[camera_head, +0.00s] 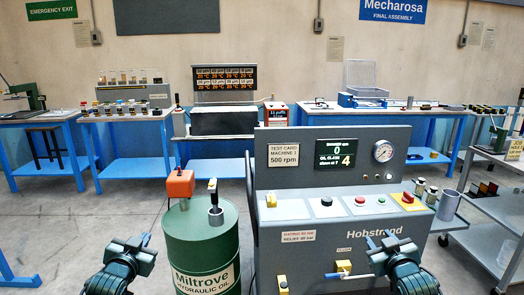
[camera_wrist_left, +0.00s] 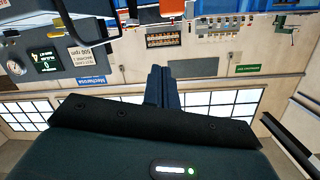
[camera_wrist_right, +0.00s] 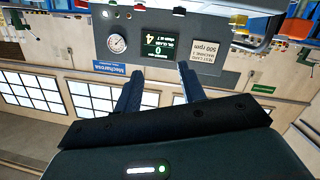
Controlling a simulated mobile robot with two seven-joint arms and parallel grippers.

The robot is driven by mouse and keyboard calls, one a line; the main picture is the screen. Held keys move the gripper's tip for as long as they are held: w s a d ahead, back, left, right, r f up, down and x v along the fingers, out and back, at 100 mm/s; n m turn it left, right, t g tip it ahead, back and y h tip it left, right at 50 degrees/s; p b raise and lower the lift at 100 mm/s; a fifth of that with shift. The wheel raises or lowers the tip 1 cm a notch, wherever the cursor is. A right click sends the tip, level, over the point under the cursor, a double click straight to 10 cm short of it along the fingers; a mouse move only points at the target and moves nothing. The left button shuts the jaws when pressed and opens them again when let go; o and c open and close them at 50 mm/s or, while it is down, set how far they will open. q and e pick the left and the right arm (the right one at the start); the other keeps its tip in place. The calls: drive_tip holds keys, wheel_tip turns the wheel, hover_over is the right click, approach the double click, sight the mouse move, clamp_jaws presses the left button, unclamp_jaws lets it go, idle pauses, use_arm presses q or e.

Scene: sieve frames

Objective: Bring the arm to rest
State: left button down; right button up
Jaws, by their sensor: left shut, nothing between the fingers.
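My left gripper (camera_head: 143,241) is at the lower left of the head view, raised in front of the left side of the green oil drum. Its two fingers are together and empty in the left wrist view (camera_wrist_left: 160,70). My right gripper (camera_head: 380,240) is at the lower right, in front of the grey test machine's lower front. Its fingers stand apart with nothing between them in the right wrist view (camera_wrist_right: 160,68). No object is held by either gripper.
The green oil drum (camera_head: 203,245), with an orange device (camera_head: 180,184) on top, stands between my grippers. The grey test machine (camera_head: 330,215), with buttons and a blue-handled yellow valve (camera_head: 344,267), is to its right. A grey cart (camera_head: 500,205) is far right. Open floor (camera_head: 90,225) lies left.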

use_arm(q)
drive_tip(key=s+d+f+g+h, duration=0.1)
drive_tip(key=s+d+f, duration=0.4)
drive_tip(key=s+f, duration=0.25)
drive_tip(key=s+d+f+g+h, duration=0.1)
drive_tip(key=s+d+f+g, duration=0.1)
drive_tip(key=s+d+f, duration=0.45)
use_arm(e)
drive_tip(key=s+a+f+g+y, duration=0.1)
drive_tip(key=s+a+f, duration=0.4)
drive_tip(key=s+f, duration=0.25)
drive_tip(key=s+a+f+g+y, duration=0.1)
drive_tip(key=s+a+f+g, duration=0.1)
drive_tip(key=s+a+f, duration=0.45)
use_arm(q)
drive_tip(key=s+d+f+g+h, duration=0.1)
drive_tip(key=s+d+f, duration=0.1)
drive_tip(key=s, duration=0.8)
drive_tip(key=s+d+f+g+h, duration=0.1)
drive_tip(key=s+d+f, duration=0.1)
drive_tip(key=s, duration=0.9)
drive_tip(key=shift+d, duration=0.75)
use_arm(e)
drive_tip(key=s+a+f+g+y, duration=0.1)
drive_tip(key=s+a+f, duration=0.1)
drive_tip(key=s, duration=0.8)
drive_tip(key=s+a+f+g+y, duration=0.1)
drive_tip(key=s+a+f, duration=0.1)
drive_tip(key=s, duration=0.9)
drive_tip(key=shift+a, duration=0.7)
